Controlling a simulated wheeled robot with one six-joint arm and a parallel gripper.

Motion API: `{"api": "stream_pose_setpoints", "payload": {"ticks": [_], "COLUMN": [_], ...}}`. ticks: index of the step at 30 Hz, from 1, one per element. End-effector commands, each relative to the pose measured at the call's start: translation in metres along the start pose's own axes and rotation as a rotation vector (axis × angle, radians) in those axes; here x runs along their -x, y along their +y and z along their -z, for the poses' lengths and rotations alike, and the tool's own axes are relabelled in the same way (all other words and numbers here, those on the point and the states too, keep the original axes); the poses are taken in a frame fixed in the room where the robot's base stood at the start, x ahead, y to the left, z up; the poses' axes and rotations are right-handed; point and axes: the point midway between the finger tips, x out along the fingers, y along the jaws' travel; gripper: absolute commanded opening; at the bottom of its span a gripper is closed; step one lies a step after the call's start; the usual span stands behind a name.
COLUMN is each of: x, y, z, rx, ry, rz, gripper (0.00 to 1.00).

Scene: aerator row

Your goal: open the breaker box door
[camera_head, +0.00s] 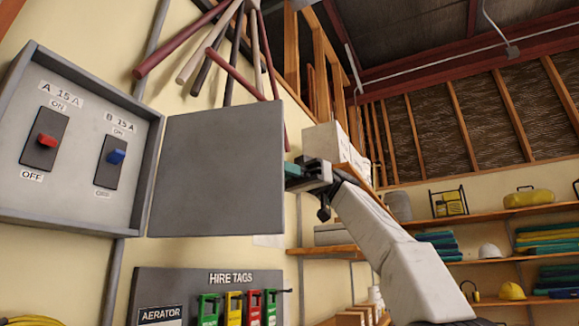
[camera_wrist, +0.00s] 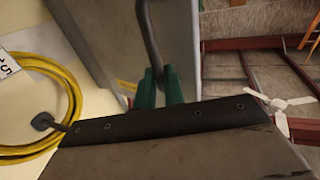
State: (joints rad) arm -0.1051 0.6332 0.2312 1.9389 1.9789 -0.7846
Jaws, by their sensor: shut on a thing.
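The grey breaker box (camera_head: 77,198) is mounted on the wall at the left. Its door (camera_head: 215,170) stands wide open, swung out to the right, so the inside shows. Inside are a red switch (camera_head: 47,141) marked A and a blue switch (camera_head: 115,156) marked B. My gripper (camera_head: 293,172) is at the door's right free edge. In the wrist view, its green fingers (camera_wrist: 159,88) are shut on a dark bar handle (camera_wrist: 149,40) beside a grey panel (camera_wrist: 112,35). The handle is hidden behind the door in the head view.
A hire tags board (camera_head: 228,279) with several coloured tags hangs below the box. Several poles (camera_head: 190,65) are on the wall above. Shelves (camera_head: 480,218) with goods stand at the right. A coiled yellow hose (camera_wrist: 75,90) shows in the wrist view.

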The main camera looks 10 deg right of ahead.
Motion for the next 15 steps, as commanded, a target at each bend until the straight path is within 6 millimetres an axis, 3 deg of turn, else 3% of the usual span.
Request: {"api": "stream_pose_setpoints", "payload": {"ticks": [9,12,15], "x": [-0.0009,-0.0005,0.007], "y": [0.0057,0.0053,-0.0009], "z": [-0.0038,-0.0036,-0.0018], "rx": [-0.01,-0.009,-0.005], "ry": [-0.002,-0.002,0.001], "rz": [-0.006,-0.007,-0.007], "gripper": [0.0,0.32,0.32]}}
